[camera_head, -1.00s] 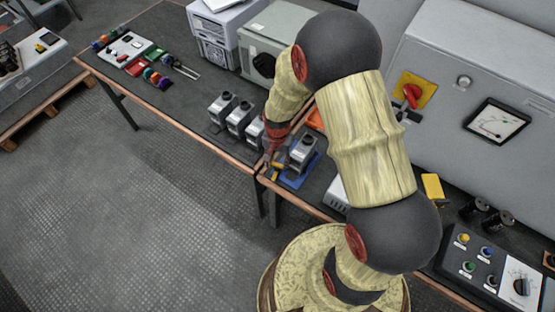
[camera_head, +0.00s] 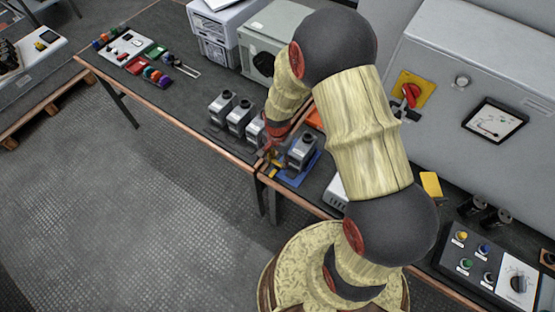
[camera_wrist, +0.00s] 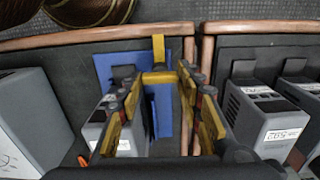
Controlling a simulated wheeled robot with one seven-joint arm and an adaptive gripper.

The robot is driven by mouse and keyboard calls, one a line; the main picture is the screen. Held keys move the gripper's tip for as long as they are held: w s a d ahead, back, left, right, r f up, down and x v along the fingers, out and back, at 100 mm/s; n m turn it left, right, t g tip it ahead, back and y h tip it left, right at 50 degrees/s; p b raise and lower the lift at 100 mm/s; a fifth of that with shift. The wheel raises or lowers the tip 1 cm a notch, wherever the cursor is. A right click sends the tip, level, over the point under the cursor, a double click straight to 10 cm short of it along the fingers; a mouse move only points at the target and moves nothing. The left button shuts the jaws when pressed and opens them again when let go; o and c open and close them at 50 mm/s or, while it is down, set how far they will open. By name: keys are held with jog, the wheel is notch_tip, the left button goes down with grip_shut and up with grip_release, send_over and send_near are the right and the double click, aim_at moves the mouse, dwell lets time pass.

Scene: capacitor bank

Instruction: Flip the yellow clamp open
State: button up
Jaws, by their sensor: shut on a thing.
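The yellow clamp (camera_wrist: 160,78) shows in the wrist view as a crossbar with a narrow strip running toward the table edge. It sits at the blue base plate (camera_wrist: 110,62), beside a grey capacitor block. In the head view the clamp (camera_head: 274,174) is a small yellow patch at the front of the blue plate (camera_head: 293,180), with the capacitor block (camera_head: 302,151) standing on it. My gripper (camera_wrist: 158,88) is shut on the clamp, with a finger at each side of the crossbar. In the head view my gripper (camera_head: 269,154) is small and partly merges with the clamp.
Several grey capacitor blocks (camera_head: 221,107) stand in a row left of my gripper; some also show at right in the wrist view (camera_wrist: 263,112). A grey cabinet (camera_head: 450,75) with a red switch (camera_head: 411,92) stands behind. The table's front edge (camera_head: 190,111) is close to my gripper.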

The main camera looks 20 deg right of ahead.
aim_at(277, 162)
jog(key=o, duration=1.2)
jog(key=shift+c, duration=0.2)
notch_tip(277, 162, up, 12)
